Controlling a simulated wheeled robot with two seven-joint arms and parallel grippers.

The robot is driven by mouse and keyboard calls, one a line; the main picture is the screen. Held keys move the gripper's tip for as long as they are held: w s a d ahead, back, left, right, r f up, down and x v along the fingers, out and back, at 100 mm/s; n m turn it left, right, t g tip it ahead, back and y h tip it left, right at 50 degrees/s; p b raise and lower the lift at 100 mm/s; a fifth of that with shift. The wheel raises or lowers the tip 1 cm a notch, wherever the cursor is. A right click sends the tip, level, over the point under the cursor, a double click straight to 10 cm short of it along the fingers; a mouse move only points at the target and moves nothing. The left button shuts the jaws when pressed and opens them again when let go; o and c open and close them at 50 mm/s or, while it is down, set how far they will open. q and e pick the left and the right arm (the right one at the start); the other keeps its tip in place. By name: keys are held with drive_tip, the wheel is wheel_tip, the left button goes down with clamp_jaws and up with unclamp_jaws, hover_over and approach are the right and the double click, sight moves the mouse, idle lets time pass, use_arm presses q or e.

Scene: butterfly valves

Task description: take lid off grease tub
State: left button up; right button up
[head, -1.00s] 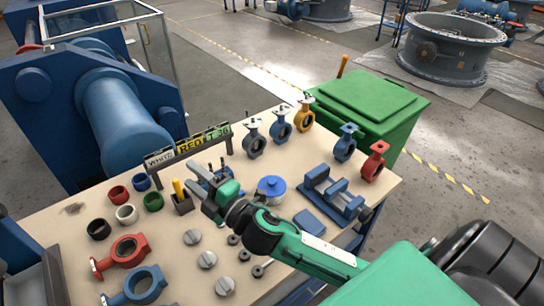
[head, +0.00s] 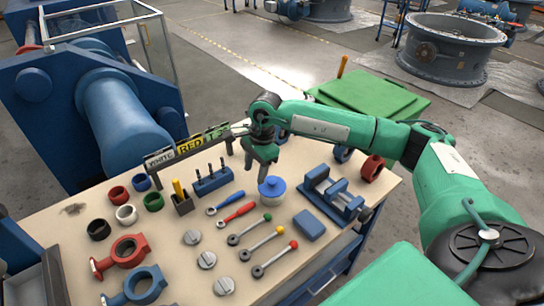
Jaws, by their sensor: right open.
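The grease tub (head: 271,198) is a small pale round tub on the workbench. Its blue lid (head: 272,185) with a knob on top is seated on it. My right gripper (head: 263,171) points down just above and slightly left of the lid's knob, with its jaws open and nothing seen between them. I cannot tell whether a fingertip touches the knob. My left gripper is not in view.
A blue vise (head: 331,197) and a blue block (head: 310,226) lie right of the tub. A green bin (head: 375,95) stands beyond.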

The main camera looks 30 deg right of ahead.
drive_tip(key=r+h, duration=0.1)
drive_tip(key=h, duration=0.1)
hover_over(272, 181)
drive_tip(key=shift+f+b, duration=0.45)
drive_tip(key=shift+f, duration=0.05)
wheel_tip(272, 181, down, 6)
drive_tip(key=b, duration=0.3)
drive_tip(key=shift+b, duration=0.3)
drive_tip(key=shift+f+b, duration=0.6)
drive_tip(key=shift+f, duration=0.15)
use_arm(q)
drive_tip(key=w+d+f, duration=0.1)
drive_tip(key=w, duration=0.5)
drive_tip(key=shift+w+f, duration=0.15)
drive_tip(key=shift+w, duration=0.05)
use_arm(e)
clamp_jaws()
